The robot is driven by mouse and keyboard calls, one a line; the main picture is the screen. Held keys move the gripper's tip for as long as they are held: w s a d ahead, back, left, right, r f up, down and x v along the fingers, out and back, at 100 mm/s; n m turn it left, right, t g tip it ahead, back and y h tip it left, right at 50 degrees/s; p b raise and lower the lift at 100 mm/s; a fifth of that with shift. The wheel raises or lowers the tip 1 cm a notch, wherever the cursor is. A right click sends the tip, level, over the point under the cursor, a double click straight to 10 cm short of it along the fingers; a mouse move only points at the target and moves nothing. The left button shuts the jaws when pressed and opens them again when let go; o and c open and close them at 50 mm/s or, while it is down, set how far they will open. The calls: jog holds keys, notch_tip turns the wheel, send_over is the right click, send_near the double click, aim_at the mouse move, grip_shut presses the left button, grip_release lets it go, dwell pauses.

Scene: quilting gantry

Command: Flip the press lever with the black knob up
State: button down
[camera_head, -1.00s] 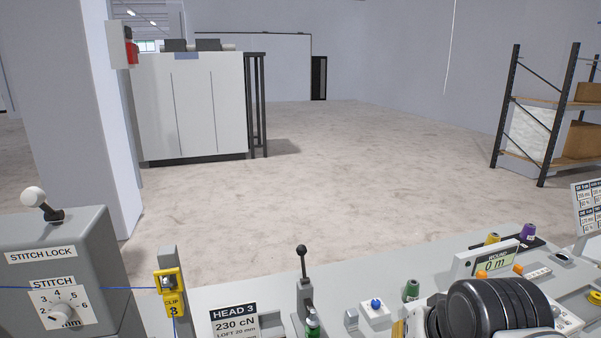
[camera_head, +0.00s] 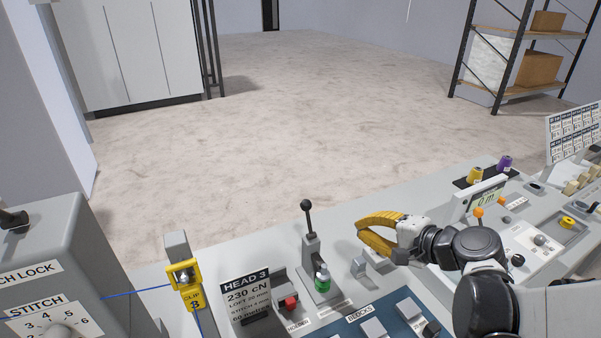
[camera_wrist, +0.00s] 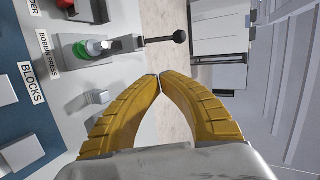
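The press lever with the black knob (camera_head: 307,204) stands nearly upright on its grey bobbin press (camera_head: 311,250), with a green bobbin (camera_head: 322,281) at its front. In the wrist view the black knob (camera_wrist: 180,36) lies beyond my fingertips, on a rod pointing right in that picture; the label there reads BOBBIN PRESS. My gripper (camera_head: 359,229) is to the right of the lever in the head view, apart from it. Its yellow fingers meet at the tips in the wrist view (camera_wrist: 159,77), with nothing between them.
A small grey block (camera_head: 359,267) sits between the press and my gripper. The yellow clip (camera_head: 188,284) holds a blue thread. The blue BLOCKS panel (camera_head: 378,323) lies in front.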

aim_at(308, 219)
jog(key=a+r+b+x, duration=0.1)
jog(key=b+x, duration=0.3)
jog(key=x, duration=0.9)
jog(key=shift+s+a+r+m+t, duration=0.15)
jog(key=shift+s+a+m+t, duration=0.2)
jog(key=shift+a, duration=0.15)
